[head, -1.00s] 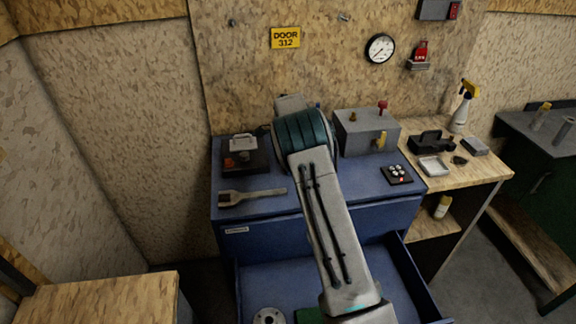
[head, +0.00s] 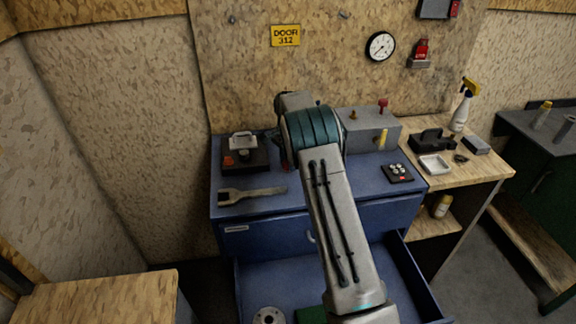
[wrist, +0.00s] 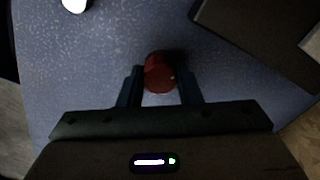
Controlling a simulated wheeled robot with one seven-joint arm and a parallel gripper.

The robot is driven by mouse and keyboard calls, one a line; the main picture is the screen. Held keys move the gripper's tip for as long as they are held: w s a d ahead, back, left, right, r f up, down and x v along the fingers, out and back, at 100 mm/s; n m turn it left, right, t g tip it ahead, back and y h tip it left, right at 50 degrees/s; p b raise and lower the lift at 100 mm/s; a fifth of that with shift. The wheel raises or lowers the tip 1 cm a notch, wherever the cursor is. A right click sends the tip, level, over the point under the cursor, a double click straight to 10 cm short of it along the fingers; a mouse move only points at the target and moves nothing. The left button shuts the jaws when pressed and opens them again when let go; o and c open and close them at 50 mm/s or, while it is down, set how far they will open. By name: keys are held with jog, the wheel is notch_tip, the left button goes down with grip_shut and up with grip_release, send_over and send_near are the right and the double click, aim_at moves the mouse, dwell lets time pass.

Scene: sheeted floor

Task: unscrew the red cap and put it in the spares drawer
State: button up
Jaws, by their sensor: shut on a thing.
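In the wrist view a round red cap (wrist: 158,73) sits between the two dark fingers of my gripper (wrist: 161,84), which are shut on it. Blue worktop lies below and around it. In the head view my arm hides the gripper and the cap. An open blue drawer (head: 239,292) pulls out from the blue cabinet at the bottom, partly behind my arm. A grey flanged disc (head: 268,316) and a green piece (head: 311,315) lie in it. A small label (head: 237,229) is on the closed front above; I cannot read it.
On the worktop are a dark tray (head: 238,160), a flat wrench (head: 252,194), a grey box (head: 360,130) with a red knob (head: 383,103), and a button panel (head: 397,174). A spray bottle (head: 463,106) stands on the wooden bench at right.

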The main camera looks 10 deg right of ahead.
jog(key=n, duration=1.3)
jog(key=shift+n, duration=0.3)
jog(key=o, duration=1.2)
jog(key=shift+c, duration=1)
